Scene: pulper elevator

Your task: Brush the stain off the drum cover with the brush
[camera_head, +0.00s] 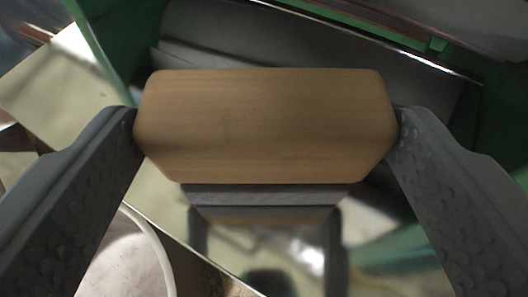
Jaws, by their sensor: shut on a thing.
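My gripper (266,128) is shut on the wooden block of the brush (262,105), with one grey finger at each end. The brush lies level across the middle of the camera view. A strip of its dark grey bristles (270,193) shows below the block. Under it is a shiny, mirror-like metal surface (300,245), which looks like the drum cover. It reflects the brush and my fingers. The bristles seem at or very close to this surface; I cannot tell whether they touch. I see no clear stain; the brush hides part of the surface.
A green frame (105,50) runs along the upper left and continues at the upper right. Grey metal panels (300,40) lie behind the brush. A round white container (125,255) stands at the lower left, beyond the metal edge. Pale floor (55,90) shows at the left.

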